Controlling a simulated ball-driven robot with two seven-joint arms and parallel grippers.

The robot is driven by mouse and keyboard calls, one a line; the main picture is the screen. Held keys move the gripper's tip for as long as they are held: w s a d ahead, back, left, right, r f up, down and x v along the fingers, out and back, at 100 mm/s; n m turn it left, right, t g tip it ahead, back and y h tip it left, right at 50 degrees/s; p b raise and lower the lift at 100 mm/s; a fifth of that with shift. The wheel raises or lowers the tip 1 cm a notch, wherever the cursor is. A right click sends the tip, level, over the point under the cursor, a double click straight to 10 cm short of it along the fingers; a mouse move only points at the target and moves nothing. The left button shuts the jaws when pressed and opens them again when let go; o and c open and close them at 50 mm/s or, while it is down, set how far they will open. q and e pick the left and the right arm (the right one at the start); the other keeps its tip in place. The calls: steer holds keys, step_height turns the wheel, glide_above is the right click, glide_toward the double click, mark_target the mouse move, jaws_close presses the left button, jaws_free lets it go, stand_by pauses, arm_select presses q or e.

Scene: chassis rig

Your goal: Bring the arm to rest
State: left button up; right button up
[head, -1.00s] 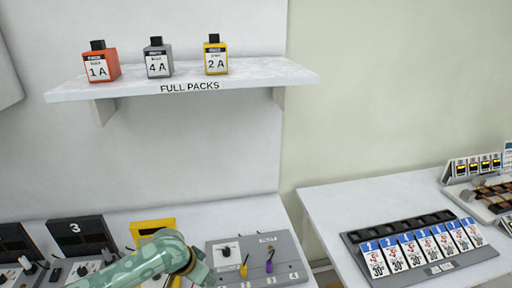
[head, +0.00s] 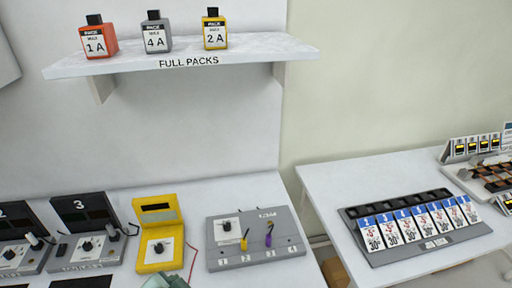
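A small part of a pale green arm of mine (head: 165,281) shows at the bottom edge, just in front of the yellow meter (head: 155,262). Neither gripper's fingers show in the head view, so what they hold, if anything, is hidden. Nothing in the picture is in the grasp of a visible gripper.
A shelf (head: 290,55) holds an orange pack (head: 98,40), a grey pack (head: 155,38) and a yellow pack (head: 215,35). A grey panel (head: 235,262) with yellow and purple plugs and black device 3 (head: 82,250) stand below. A tag tray (head: 465,236) lies on the right table (head: 330,205).

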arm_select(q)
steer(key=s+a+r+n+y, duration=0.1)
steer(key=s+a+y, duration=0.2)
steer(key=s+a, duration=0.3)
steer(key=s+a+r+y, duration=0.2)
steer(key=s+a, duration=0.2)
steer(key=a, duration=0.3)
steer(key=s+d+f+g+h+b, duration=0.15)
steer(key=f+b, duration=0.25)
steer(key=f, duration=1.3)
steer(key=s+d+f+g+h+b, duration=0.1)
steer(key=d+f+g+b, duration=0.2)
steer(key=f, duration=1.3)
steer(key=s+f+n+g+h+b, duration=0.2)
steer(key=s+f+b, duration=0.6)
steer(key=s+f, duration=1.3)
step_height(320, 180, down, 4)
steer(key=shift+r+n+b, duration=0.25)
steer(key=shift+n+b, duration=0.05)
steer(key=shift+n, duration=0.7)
